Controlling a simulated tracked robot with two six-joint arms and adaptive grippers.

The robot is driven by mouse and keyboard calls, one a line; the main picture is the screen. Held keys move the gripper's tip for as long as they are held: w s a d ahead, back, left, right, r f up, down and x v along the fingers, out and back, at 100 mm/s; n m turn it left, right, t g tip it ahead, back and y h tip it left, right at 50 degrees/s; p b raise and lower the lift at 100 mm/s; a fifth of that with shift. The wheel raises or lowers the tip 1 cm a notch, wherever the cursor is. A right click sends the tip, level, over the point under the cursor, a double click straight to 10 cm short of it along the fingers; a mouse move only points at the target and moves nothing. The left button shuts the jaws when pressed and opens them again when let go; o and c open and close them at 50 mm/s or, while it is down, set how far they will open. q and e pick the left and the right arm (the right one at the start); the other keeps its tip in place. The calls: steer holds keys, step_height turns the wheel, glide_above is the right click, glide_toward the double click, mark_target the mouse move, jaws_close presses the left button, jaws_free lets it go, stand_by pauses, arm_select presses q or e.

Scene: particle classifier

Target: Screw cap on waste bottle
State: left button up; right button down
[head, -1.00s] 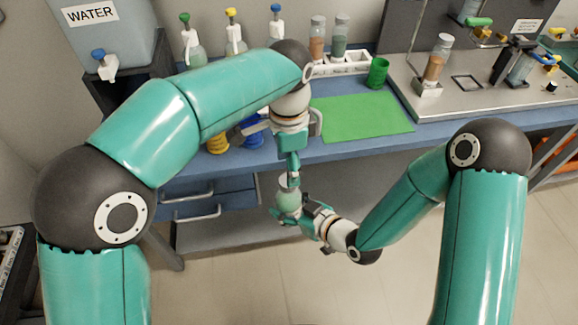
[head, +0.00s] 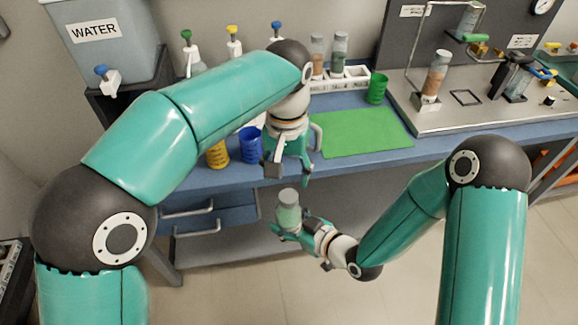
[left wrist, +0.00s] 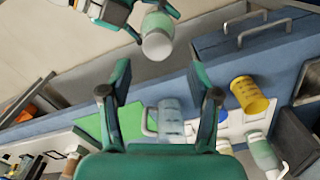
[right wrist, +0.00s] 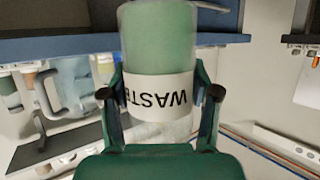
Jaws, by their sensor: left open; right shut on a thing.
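The waste bottle (head: 289,217) holds pale green content and is held off the table, in front of the bench. Its label reads "WASTE" upside down in the right wrist view (right wrist: 158,97). A grey cap (head: 287,196) sits on its top; I cannot tell how tightly. The cap also shows in the left wrist view (left wrist: 157,46). My right gripper (head: 290,232) is shut around the bottle's body. My left gripper (head: 287,175) is open and empty, pointing down just above the cap and apart from it.
The blue bench (head: 240,180) behind carries a green mat (head: 365,132), a green cup (head: 377,88), a blue beaker (head: 250,146), a yellow beaker (head: 217,154) and a vial rack (head: 350,78). Drawer handles (head: 190,210) stick out below. The floor in front is clear.

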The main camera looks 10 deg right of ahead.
mark_target(289, 195)
arm_select(q)
steer(key=shift+w+d+r, duration=0.1)
steer(key=shift+d+r, duration=0.1)
steer(key=shift+r, duration=0.3)
steer(key=shift+f, duration=0.15)
steer(key=shift+f, duration=3.9)
jaws_close()
steer(key=shift+o, duration=0.6)
jaws_free()
